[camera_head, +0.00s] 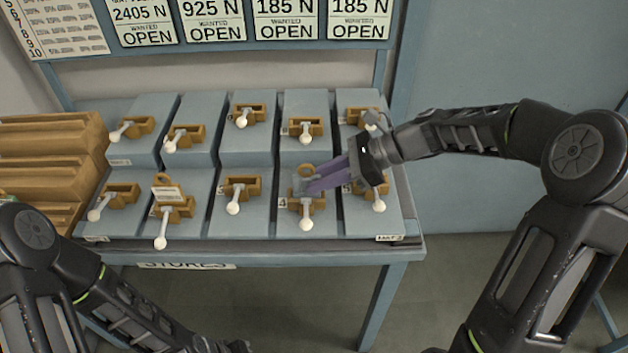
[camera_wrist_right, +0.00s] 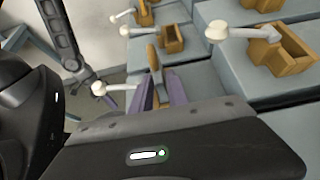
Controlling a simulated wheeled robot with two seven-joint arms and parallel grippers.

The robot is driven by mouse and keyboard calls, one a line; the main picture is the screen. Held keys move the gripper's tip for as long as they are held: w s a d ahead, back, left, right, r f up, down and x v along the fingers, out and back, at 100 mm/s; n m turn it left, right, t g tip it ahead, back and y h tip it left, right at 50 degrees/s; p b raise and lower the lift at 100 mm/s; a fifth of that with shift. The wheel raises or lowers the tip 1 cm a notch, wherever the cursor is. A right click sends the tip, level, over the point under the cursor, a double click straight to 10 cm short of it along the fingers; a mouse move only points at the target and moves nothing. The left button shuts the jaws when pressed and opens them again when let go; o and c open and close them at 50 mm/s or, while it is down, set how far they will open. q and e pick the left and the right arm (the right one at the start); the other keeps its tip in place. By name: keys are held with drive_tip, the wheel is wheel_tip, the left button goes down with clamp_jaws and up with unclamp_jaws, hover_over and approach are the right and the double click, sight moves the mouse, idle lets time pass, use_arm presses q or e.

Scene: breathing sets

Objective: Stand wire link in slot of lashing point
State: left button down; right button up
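A brass-brown wire link (camera_head: 306,169) stands upright at the lashing point (camera_head: 318,203) marked 4 in the front row. Its lower part is partly hidden by my fingers, so I cannot tell how deep it sits in the slot. My right gripper (camera_head: 318,180) reaches in from the right, its purple fingers apart at the link. In the right wrist view, the link (camera_wrist_right: 152,58) rises edge-on between the two fingertips, with a gap showing. My left gripper (camera_head: 232,345) is low at the bottom edge, dark and mostly cut off.
Other brass lashing points with white-ball levers (camera_head: 232,208) fill two stepped rows on the grey-blue bench (camera_head: 270,245). The second front one bears a small card (camera_head: 169,194). Wooden blocks (camera_head: 50,150) are stacked at left. Force signs (camera_head: 285,20) hang behind.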

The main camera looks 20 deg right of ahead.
drive_tip(key=v, duration=1)
drive_tip(key=shift+d+b, duration=0.25)
drive_tip(key=shift+b, duration=0.1)
